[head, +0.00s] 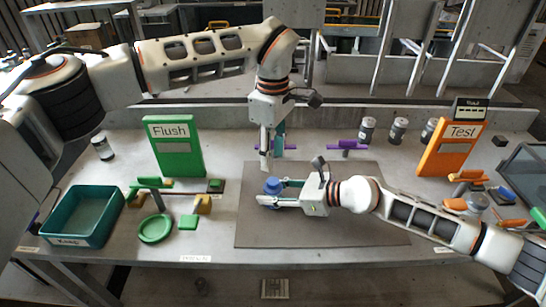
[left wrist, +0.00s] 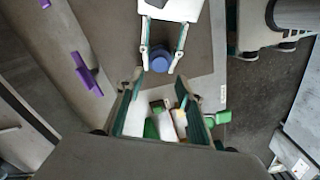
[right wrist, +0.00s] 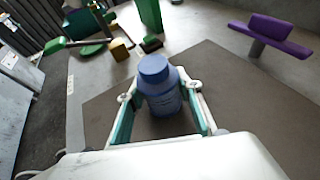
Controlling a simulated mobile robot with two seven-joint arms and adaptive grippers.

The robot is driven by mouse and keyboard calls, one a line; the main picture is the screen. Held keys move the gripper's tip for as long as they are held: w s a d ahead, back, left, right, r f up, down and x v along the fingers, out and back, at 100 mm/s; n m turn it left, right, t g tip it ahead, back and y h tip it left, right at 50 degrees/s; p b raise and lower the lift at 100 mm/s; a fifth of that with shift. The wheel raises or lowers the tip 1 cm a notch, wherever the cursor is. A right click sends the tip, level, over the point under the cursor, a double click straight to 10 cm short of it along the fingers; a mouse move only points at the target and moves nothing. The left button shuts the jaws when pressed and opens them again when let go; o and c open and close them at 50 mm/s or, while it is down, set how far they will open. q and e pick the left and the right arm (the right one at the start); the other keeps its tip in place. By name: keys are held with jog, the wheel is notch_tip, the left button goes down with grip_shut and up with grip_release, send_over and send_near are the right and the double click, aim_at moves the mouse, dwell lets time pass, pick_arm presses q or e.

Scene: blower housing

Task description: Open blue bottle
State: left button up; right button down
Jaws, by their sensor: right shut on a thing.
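The blue bottle (right wrist: 160,84) stands upright on the dark mat with its blue cap (right wrist: 153,66) on top. My right gripper (head: 279,194) comes in from the right, low over the mat, and is shut on the bottle's body. In the right wrist view its fingers flank the bottle. My left gripper (head: 271,160) points down above and just behind the bottle, apart from the cap. In the left wrist view its fingers (left wrist: 158,80) are spread with nothing between them, and the cap (left wrist: 160,62) shows just beyond the tips.
The dark mat (head: 330,235) is mostly clear. A teal bin (head: 83,215), a green plate (head: 156,229) and a green Flush sign (head: 178,152) are at left. Purple-topped fixtures (head: 348,145) stand behind. An orange Test sign (head: 452,150) and grey canisters (head: 398,130) are at right.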

aim_at(273, 181)
pick_arm(q)
jog(key=m, duration=1.2)
jog(key=shift+f, duration=4)
